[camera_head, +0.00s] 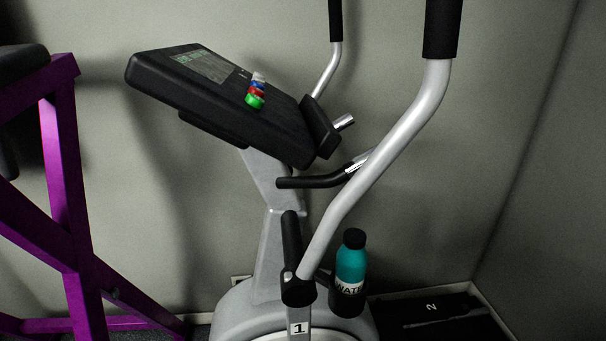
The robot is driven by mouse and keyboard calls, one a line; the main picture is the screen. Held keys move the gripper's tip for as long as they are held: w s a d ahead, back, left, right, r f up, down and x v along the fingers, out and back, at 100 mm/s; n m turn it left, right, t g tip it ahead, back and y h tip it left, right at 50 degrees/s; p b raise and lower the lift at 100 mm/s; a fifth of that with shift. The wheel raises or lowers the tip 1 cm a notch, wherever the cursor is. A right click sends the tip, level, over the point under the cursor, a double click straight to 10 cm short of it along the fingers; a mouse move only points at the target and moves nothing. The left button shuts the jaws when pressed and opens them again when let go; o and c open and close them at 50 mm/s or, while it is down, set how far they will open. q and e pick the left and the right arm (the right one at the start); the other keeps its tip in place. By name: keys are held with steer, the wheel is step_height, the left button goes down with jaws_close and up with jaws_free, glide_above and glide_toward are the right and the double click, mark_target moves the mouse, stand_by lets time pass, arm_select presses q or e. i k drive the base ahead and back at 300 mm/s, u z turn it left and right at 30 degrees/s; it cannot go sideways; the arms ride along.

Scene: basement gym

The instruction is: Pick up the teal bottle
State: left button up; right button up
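The teal bottle (351,267) stands upright at the lower right of the elliptical machine. It has a black cap, a white label with dark letters, and a black lower part. It is close behind and to the right of the machine's silver handle arm, whose black joint is near its left side. I cannot tell exactly what holds it from below. Neither of my grippers shows in the head view.
The elliptical machine's console (228,100) carries a small stack of colored rings (256,92). A long silver handle (385,150) rises in front of the wall, above the bottle. A purple frame (70,190) stands at left. A dark item marked 2 (432,307) lies at lower right.

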mark_target(350, 264)
steer(key=u, duration=0.55)
steer(key=k, duration=1.05)
steer(key=z, duration=1.85)
steer(key=i, duration=0.5)
steer(key=u, duration=0.1)
